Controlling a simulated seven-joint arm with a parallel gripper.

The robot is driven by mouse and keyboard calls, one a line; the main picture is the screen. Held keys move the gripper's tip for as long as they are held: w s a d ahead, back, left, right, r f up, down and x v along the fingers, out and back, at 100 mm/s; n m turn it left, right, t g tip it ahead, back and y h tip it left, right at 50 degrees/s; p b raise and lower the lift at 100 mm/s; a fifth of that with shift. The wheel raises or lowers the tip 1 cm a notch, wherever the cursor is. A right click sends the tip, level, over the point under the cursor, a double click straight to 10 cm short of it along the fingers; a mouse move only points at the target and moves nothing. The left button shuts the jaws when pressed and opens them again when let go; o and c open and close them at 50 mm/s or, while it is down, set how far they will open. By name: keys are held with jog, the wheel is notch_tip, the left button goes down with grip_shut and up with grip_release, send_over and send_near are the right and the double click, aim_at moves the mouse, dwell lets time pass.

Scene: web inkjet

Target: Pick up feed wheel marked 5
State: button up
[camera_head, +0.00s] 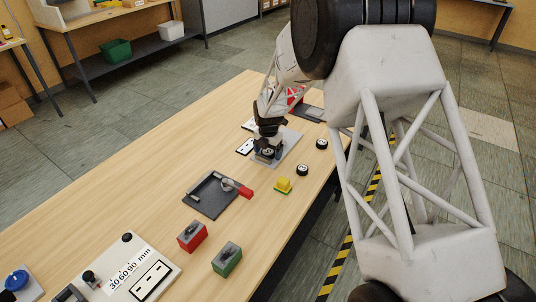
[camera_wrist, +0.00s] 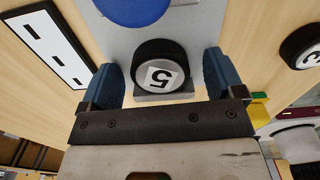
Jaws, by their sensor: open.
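The feed wheel marked 5 (camera_wrist: 160,72) is a black-rimmed wheel with a white face. In the wrist view it sits on a grey plate (camera_wrist: 193,25), against a small grey block. My gripper (camera_wrist: 162,66) is open, with one blue finger on each side of the wheel. A gap shows between each finger and the rim, so it is not gripped. In the head view my gripper (camera_head: 268,143) is low over the grey plate (camera_head: 290,146) and partly hides the wheel.
Another wheel, marked 3 (camera_wrist: 307,56), lies to the right in the wrist view. Two black wheels (camera_head: 302,170) (camera_head: 321,144) lie on the table right of my gripper.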

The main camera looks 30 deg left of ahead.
aim_at(268, 151)
jog(key=shift+c, duration=0.2)
jog(key=c, duration=1.1)
jog(key=shift+r, duration=0.1)
jog(key=shift+r, duration=4.9)
